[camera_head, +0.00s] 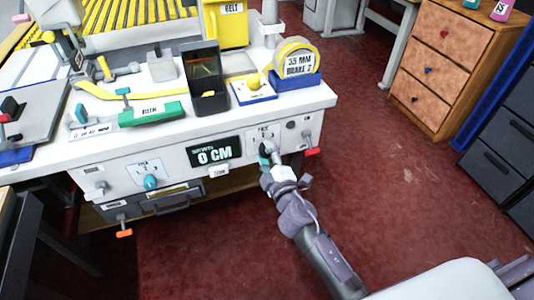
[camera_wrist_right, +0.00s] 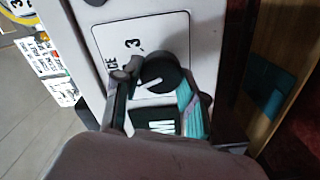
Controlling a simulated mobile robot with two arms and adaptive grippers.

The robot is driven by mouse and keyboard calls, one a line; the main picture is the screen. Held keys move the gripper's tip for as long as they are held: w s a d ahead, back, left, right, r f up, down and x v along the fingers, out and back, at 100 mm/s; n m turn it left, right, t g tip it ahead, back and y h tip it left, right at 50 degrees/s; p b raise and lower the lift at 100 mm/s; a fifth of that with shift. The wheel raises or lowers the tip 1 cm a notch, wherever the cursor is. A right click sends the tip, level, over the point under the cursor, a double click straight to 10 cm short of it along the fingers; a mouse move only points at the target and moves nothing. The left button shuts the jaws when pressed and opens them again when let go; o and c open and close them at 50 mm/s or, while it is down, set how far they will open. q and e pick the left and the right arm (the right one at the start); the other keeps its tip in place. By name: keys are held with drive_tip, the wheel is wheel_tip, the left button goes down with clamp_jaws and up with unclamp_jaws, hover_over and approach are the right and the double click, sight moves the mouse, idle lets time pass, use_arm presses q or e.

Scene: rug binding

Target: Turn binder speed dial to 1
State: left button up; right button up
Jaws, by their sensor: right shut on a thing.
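A black round dial (camera_wrist_right: 165,75) sits on a white label plate on the front panel of the white bench. In the right wrist view its white pointer line aims down-left, and a "3" is printed above it. Other numbers are hidden. My right gripper (camera_wrist_right: 158,92) has its fingers on either side of this dial and is shut on it. In the head view the right gripper (camera_head: 272,158) reaches the panel's right part and mostly covers the dial. A second dial, teal (camera_head: 150,182), sits on a label further left. My left gripper is not in view.
Between the dials is a black display (camera_head: 215,152) reading "0 CM". A red-handled knob (camera_head: 311,152) sticks out right of my gripper. A tape roll (camera_head: 297,62), a black holder (camera_head: 207,85) and a green tool (camera_head: 153,112) stand on the bench. The red floor on the right is clear.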

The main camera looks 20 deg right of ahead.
drive_tip(key=n, duration=0.3)
drive_tip(key=shift+f, duration=0.1)
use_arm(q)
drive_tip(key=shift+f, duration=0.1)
use_arm(e)
drive_tip(key=shift+n, duration=0.8)
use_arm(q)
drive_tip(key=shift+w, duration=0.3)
use_arm(e)
drive_tip(key=o, duration=1.1)
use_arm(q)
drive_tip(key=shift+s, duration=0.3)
use_arm(e)
drive_tip(key=shift+o, duration=0.2)
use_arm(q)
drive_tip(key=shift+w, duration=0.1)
use_arm(e)
drive_tip(key=s, duration=1.2)
drive_tip(key=shift+d, duration=0.15)
